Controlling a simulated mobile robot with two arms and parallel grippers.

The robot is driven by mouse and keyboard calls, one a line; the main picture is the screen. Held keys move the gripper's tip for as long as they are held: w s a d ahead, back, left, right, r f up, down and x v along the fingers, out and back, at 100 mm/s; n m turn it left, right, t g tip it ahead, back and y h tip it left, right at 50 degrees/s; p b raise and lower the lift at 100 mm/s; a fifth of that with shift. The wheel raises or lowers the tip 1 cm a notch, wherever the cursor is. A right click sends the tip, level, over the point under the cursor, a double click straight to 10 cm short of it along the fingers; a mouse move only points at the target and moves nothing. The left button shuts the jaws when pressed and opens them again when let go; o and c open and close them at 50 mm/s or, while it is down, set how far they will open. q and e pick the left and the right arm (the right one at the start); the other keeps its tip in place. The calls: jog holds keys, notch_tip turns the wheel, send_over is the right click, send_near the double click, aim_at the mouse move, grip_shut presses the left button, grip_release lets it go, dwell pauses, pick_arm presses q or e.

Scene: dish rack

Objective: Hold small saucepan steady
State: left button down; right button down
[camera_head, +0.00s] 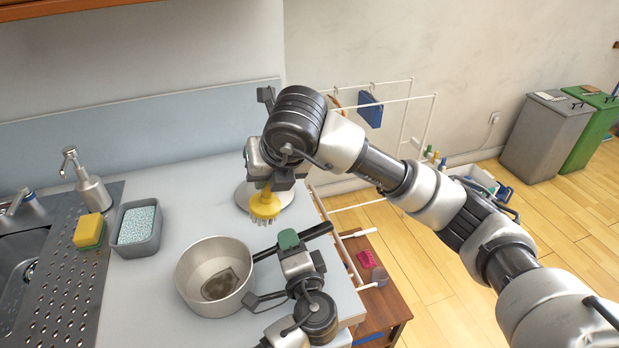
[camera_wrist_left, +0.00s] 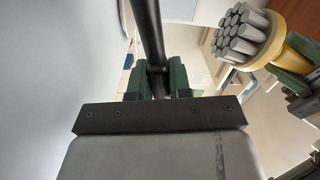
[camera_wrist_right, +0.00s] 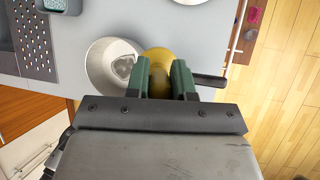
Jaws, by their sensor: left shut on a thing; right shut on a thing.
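The small saucepan (camera_head: 206,252) stands upright on the pale counter, with a dark patch (camera_head: 220,285) inside on its bottom. Its black handle (camera_head: 318,231) points right; the handle also shows in the left wrist view (camera_wrist_left: 148,30). My left gripper (camera_head: 289,240) is shut on that handle, its green pads either side of it. My right gripper (camera_head: 268,180) is shut on a yellow scrub brush (camera_head: 264,205) with grey bristles facing down, above the counter behind the saucepan. In the right wrist view the brush (camera_wrist_right: 157,62) appears beside the saucepan (camera_wrist_right: 98,65), overlapping the handle side.
A white round dish (camera_head: 243,196) lies behind the brush. A grey tub (camera_head: 139,241), a yellow-green sponge (camera_head: 89,231), a soap dispenser (camera_head: 92,188) and a perforated drainboard (camera_head: 75,275) are at the left. A white rack (camera_head: 420,125) stands beyond the counter's right edge.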

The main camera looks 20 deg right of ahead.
jog(key=s+a+g+y, duration=0.1)
jog(key=s+a+g, duration=0.15)
jog(key=a, duration=0.85)
jog(key=w+d+f, duration=0.1)
jog(key=d+f, duration=0.3)
jog(key=f, duration=0.7)
jog(key=shift+a+r+g, duration=0.15)
jog(key=shift+a, duration=0.8)
jog(key=shift+a+r+g, duration=0.1)
jog(key=shift+a+r, duration=0.05)
jog(key=shift+a, duration=0.75)
jog(key=shift+f, duration=0.9)
